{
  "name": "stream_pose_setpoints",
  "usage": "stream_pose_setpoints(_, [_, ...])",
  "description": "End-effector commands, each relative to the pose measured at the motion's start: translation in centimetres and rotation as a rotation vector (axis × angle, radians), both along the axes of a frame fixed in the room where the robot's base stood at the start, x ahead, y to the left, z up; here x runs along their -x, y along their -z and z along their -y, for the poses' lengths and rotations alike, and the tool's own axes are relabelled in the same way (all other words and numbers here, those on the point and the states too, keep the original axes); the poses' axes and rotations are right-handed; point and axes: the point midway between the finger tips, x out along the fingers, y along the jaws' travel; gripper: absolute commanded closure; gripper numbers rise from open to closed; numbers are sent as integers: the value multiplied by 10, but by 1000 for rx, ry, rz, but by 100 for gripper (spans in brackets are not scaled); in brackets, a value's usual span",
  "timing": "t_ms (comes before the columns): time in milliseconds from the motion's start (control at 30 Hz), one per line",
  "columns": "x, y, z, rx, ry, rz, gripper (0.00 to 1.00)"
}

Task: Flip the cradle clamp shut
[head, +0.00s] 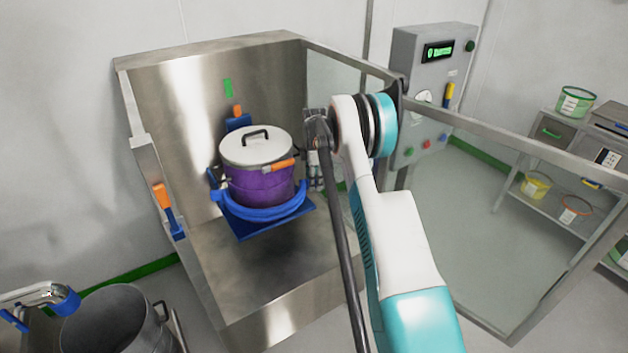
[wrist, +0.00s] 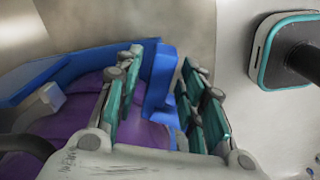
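A purple bucket (head: 258,187) with a pale lid (head: 255,147) sits upright in the blue cradle (head: 262,213). An orange-tipped upright (head: 237,111) on a blue bracket (head: 238,123) stands behind the bucket; it may be the clamp lever. An orange bar (head: 283,163) lies across the bucket's front right. My gripper (head: 315,165) is just right of the bucket, partly hidden by my arm. In the wrist view, its teal-padded fingers (wrist: 163,105) are apart, with a blue upright part (wrist: 160,88) seen between them and purple bucket below left. Contact cannot be told.
A steel enclosure (head: 282,310) surrounds the cradle, with a framed glass door (head: 480,215) open at right. An orange-and-blue handle (head: 168,208) is on its left post. A control cabinet (head: 425,90) stands behind right. A steel drum (head: 110,325) is at lower left.

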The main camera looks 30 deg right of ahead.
Motion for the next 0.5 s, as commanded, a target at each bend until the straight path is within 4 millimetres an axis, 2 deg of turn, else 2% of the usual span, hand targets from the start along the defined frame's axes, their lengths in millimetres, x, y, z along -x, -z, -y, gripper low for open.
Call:
stream_pose_setpoints(167, [0,-12,0,0,0,0,63])
stream_pose_setpoints(500, [0,-78,0,0,0,0,63])
